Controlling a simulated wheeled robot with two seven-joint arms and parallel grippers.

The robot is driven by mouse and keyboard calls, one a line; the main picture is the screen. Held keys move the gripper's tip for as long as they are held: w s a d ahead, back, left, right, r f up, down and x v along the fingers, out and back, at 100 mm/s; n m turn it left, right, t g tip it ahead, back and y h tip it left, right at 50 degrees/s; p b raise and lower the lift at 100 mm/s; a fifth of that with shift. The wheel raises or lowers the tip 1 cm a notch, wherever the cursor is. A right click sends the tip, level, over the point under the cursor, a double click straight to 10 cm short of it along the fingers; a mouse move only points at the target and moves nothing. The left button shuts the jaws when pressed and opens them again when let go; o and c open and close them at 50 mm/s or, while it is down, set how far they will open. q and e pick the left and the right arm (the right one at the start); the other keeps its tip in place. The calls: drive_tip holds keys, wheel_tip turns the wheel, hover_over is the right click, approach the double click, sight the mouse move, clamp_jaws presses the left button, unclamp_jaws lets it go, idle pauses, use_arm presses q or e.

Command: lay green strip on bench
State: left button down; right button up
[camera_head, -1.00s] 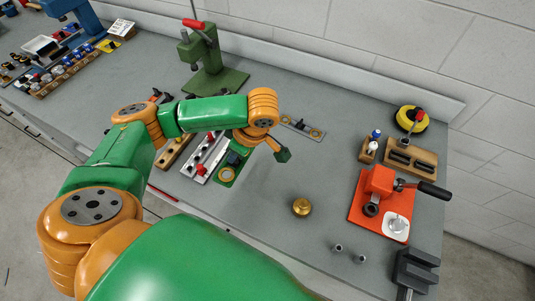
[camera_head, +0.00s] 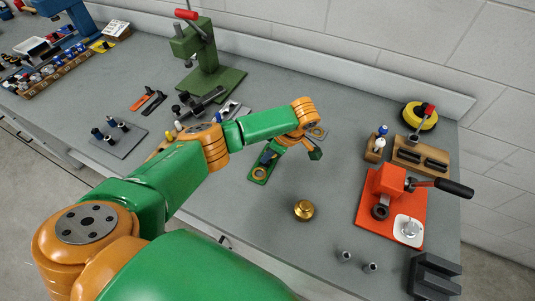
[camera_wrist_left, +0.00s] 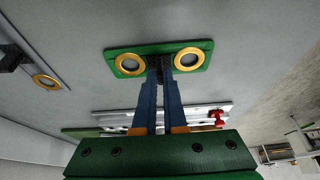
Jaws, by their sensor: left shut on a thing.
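The green strip (camera_head: 258,179) has two gold rings; the left wrist view shows both, one on each side of my fingers (camera_wrist_left: 149,53). My left gripper (camera_head: 269,155) is shut on the middle of the strip, with blue fingers (camera_wrist_left: 160,70) between the rings. The fingers and wrist hide part of the strip in the head view. The strip is over the grey bench (camera_head: 225,189), and I cannot tell whether it touches the surface. My right gripper is not in view.
A brass knob (camera_head: 304,210) stands on the bench right of the strip. An orange-red plate with a lever clamp (camera_head: 391,199) lies further right. A green press (camera_head: 208,70) stands behind. Bare bench lies around the knob.

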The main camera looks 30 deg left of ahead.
sight(273, 165)
use_arm(q)
drive_tip(key=c, duration=1)
unclamp_jaws()
drive_tip(key=v, duration=0.4)
drive_tip(key=shift+d+r+b, duration=0.15)
drive_tip(key=shift+r+b, duration=0.05)
drive_tip(key=shift+b, duration=0.1)
drive_tip(key=p+v, duration=0.4)
drive_tip(key=v, duration=0.3)
drive_tip(key=shift+d+r, duration=0.1)
drive_tip(key=shift+r, duration=0.25)
drive_tip(key=shift+f, duration=0.1)
